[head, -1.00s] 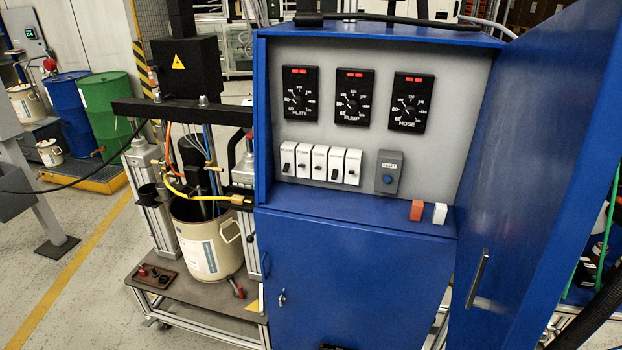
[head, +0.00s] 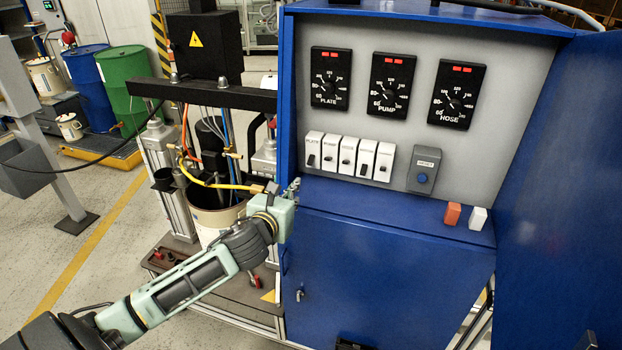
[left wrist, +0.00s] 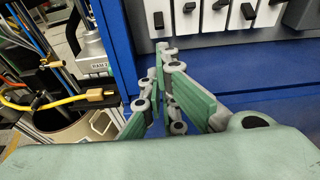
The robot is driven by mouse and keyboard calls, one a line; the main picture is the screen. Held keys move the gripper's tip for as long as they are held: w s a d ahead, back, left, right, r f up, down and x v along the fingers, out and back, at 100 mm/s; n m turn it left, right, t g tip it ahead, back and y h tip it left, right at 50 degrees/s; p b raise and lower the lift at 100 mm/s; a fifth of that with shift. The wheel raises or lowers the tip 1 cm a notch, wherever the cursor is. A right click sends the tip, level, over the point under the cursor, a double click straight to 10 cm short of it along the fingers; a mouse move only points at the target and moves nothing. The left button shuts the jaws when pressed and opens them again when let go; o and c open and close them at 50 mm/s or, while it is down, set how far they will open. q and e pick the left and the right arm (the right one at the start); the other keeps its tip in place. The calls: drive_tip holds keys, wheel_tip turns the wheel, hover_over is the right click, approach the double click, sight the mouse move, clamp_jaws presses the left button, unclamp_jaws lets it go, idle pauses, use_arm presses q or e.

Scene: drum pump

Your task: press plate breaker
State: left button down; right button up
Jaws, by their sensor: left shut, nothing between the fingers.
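The plate breaker (head: 314,144) is the leftmost of a row of white breakers with dark levers in the open blue cabinet. It sits below the dial marked PLATE (head: 330,79). In the left wrist view the leftmost breaker (left wrist: 157,14) shows at the top, with its dark lever visible. My left gripper (head: 294,187) is at the cabinet's left edge, below and left of the plate breaker and apart from it. In the left wrist view the left gripper (left wrist: 165,48) has its fingertips together, empty, pointing up just below the leftmost breaker. My right gripper is out of view.
An orange block (head: 452,213) and a white block (head: 478,218) sit on the cabinet ledge (head: 390,208). The open cabinet door (head: 555,190) stands at right. A drum pump with hoses (head: 212,150) is at left.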

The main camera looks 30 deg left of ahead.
sight(311, 160)
use_arm(q)
drive_tip(key=p+x, duration=0.1)
drive_tip(key=x, duration=0.7)
drive_tip(key=shift+w+a+f+p, duration=0.1)
drive_tip(key=shift+w+p, duration=0.2)
drive_tip(key=shift+w, duration=0.1)
drive_tip(key=shift+w+a+f, duration=0.15)
drive_tip(key=shift+w+f, duration=0.05)
drive_tip(key=shift+w, duration=0.4)
drive_tip(key=shift+w, duration=0.2)
